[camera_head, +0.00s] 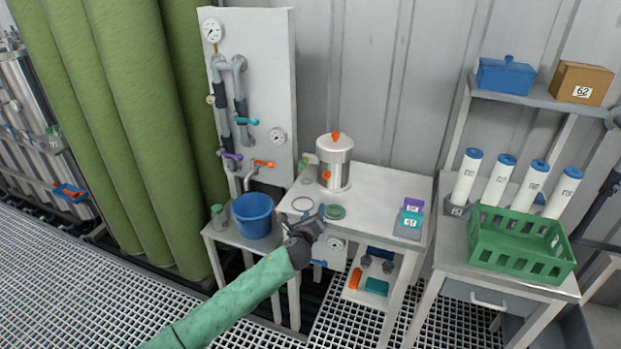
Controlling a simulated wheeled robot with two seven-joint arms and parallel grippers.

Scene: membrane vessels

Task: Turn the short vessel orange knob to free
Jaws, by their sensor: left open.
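A short silver vessel (335,163) stands upright on the white table (385,190). An orange knob (335,136) sits on top of its lid, and another orange knob (326,175) is on its front side near the base. My left arm, in a green sleeve, comes in from the lower left. My left gripper (316,217) is open and empty at the table's front left edge, below and apart from the vessel. The exact turn position of the knobs is too small to tell. My right gripper is not in view.
A green disc (335,212) and a ring (302,204) lie near my gripper. A blue bucket (253,215) stands on a lower stand at left, under a pipe panel (270,80). Purple and teal boxes (411,218) sit at the table's right; a green crate (519,243) stands farther right.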

